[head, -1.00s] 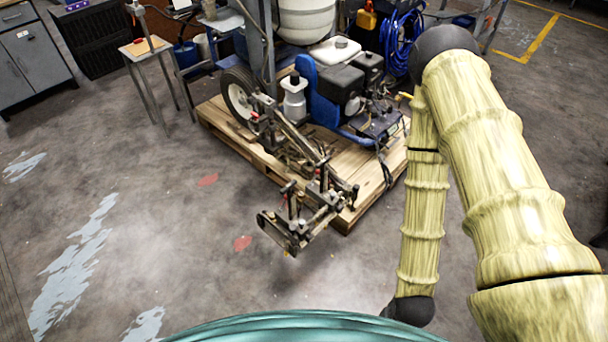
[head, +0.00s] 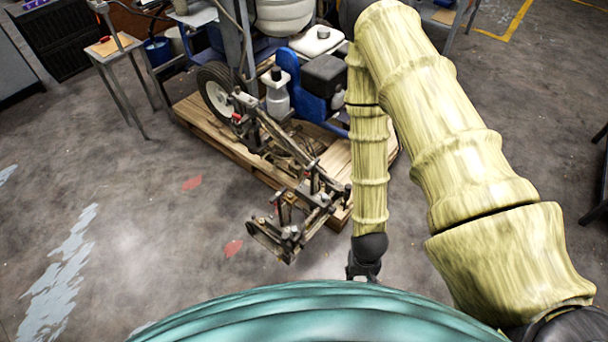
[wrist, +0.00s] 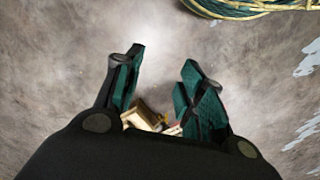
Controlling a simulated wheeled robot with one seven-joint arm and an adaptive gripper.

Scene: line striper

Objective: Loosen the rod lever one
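The line striper (head: 325,75) stands on a wooden pallet (head: 215,145). Its front arm and clamp assembly (head: 290,222) reaches past the pallet's near edge, low over the floor. Small upright posts and levers show on it, but I cannot tell which is rod lever one. My gripper (head: 362,272) hangs to the right of the assembly, apart from it, its lower part hidden by my teal body. In the wrist view, my gripper (wrist: 160,75) is open with its teal-padded fingers apart over the floor. A small tan and brass-coloured object (wrist: 145,115) shows low between the fingers; I cannot tell what it is.
A small metal table (head: 115,50) and a blue bucket (head: 157,50) stand behind at the left. The concrete floor (head: 110,200) left of and in front of the assembly is clear, with paint patches. Dark legs of some stand (head: 598,190) show at the right edge.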

